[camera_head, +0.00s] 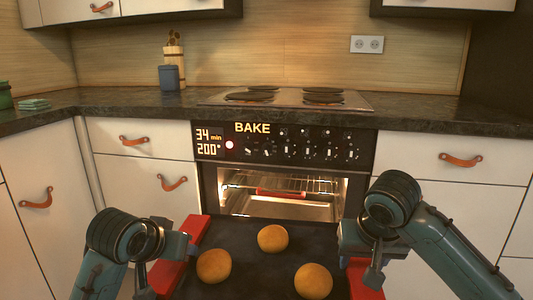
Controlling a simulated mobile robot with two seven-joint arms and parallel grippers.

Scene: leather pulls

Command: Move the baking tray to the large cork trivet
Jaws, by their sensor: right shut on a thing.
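The baking tray (240,275) is dark, with red grips along its left and right sides and several round golden buns on it. It is in front of the open oven (280,192), at the bottom of the head view, its near edge cut off. My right gripper (362,262) is shut on the tray's right red grip. My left gripper (165,262) is at the left red grip; its fingertips are partly hidden, so its closure is unclear. I see no large cork trivet in this view.
The dark countertop (110,107) runs behind, with a hob (285,98) above the oven. A blue canister (169,78) and a utensil holder stand at the back left. Drawers with leather pulls flank the oven. The counter right of the hob is clear.

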